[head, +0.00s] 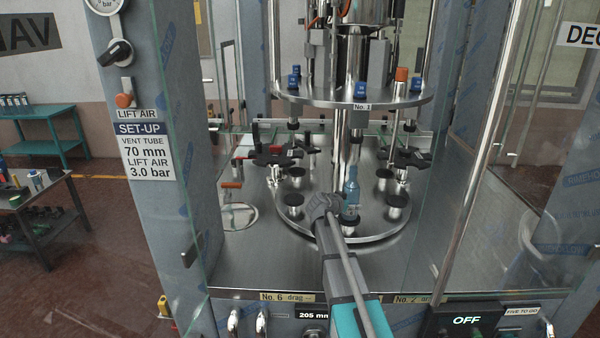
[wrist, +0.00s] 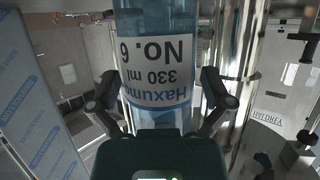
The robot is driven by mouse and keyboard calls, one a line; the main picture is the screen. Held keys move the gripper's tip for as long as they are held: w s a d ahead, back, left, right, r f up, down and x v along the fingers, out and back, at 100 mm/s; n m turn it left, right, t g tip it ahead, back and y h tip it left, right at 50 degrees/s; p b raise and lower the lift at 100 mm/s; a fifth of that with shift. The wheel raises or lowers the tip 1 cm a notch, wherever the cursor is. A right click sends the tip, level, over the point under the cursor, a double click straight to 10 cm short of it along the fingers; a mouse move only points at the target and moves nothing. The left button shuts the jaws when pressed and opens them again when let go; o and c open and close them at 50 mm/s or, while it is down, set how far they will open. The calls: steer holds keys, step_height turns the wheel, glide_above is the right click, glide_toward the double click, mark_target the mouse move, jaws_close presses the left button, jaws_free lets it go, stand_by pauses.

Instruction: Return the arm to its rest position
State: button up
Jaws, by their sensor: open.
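A blue clear bottle (head: 351,196) stands upright on a lift pedestal (head: 348,227) at the front of the round steel table (head: 385,228). In the wrist view the bottle (wrist: 155,60) appears upside down, its white label reading "Haxumo 330 ml No. 6". My gripper (head: 328,205) reaches in from the front, just left of the bottle in the head view. In the wrist view my gripper (wrist: 160,92) is open, one finger on each side of the bottle. I cannot tell whether either finger touches the glass. The bottle's base is hidden in the wrist view.
A steel plate with blue knobs (head: 352,97) hangs above the bottle. Empty pedestals (head: 293,200) stand around it. Clear guard panels (head: 470,200) and a grey post (head: 150,200) flank the front opening. A control panel (head: 470,320) reading "OFF" is at lower right.

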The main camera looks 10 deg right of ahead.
steer(key=s+a+f+n+g+y, duration=0.1)
steer(key=s+a+f+n+y, duration=0.1)
steer(key=s, duration=0.4)
steer(key=s+a+f+n+g+y, duration=0.1)
steer(key=s+a+f+g+y, duration=0.1)
steer(key=s+a+f, duration=0.2)
steer(key=s+a+f+n+g+y, duration=0.1)
steer(key=s+a+f+n+y, duration=0.1)
steer(key=s+a, duration=0.5)
steer(key=shift+s+f+n, duration=0.3)
steer(key=shift+s+f, duration=0.2)
steer(key=shift+s, duration=0.25)
steer(key=s+a+f+n+g+y, duration=0.2)
steer(key=s+a+n+y, duration=0.3)
steer(key=s+a, duration=0.5)
steer(key=s+g, duration=0.1)
steer(key=s, duration=0.1)
steer(key=shift+s+a+f+n, duration=0.2)
steer(key=shift+s+f+n, duration=0.05)
steer(key=shift+s+n, duration=0.15)
